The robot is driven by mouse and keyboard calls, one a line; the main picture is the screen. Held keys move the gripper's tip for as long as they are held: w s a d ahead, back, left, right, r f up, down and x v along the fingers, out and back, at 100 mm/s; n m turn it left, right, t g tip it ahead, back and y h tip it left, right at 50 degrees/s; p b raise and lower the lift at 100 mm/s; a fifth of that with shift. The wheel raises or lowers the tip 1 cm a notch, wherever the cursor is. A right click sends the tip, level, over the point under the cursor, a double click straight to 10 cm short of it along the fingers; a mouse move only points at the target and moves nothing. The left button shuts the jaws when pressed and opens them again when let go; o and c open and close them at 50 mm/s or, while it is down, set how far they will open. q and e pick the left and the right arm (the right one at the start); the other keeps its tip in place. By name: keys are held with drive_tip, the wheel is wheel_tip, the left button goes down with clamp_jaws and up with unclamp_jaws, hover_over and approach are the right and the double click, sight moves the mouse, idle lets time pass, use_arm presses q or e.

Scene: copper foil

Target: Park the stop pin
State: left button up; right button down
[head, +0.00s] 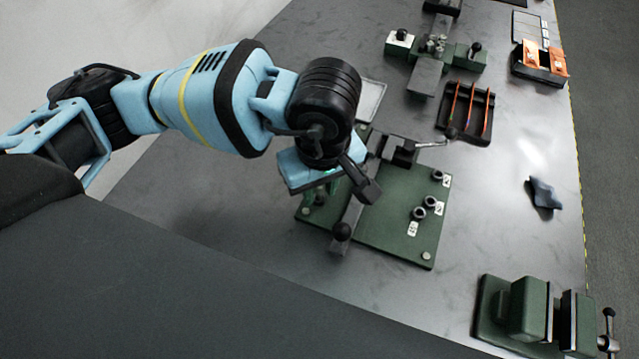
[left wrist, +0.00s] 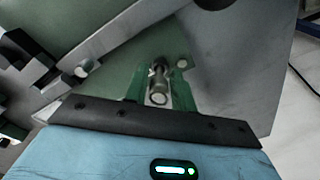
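My left gripper (head: 322,192) hangs over the left part of the green fixture plate (head: 385,232). Its fingertips are mostly hidden by the wrist in the head view. In the left wrist view a short metal pin with a round end, which looks like the stop pin (left wrist: 158,88), stands just beyond the dark palm bar, between two green pieces. I cannot tell whether the fingers touch it. Several dark bushings with white labels, one of them a front bushing (head: 418,213), stand on the plate's right part. My right gripper is not in view.
A grey bar with a black knob (head: 341,232) crosses the plate beside my gripper. A clamp with a lever handle (head: 432,143) is at the plate's back. A green vise (head: 528,308) stands front right, a dark rack (head: 465,112) behind, and a blue cloth (head: 544,193) at right.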

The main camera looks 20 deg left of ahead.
use_arm(q)
drive_tip(key=shift+r, duration=0.2)
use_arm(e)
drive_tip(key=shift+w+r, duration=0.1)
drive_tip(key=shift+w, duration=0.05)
use_arm(q)
drive_tip(key=shift+r+p, duration=0.35)
drive_tip(key=shift+r, duration=0.95)
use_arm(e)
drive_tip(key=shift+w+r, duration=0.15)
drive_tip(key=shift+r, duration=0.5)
use_arm(q)
drive_tip(key=o, duration=0.6)
drive_tip(key=shift+c, duration=0.2)
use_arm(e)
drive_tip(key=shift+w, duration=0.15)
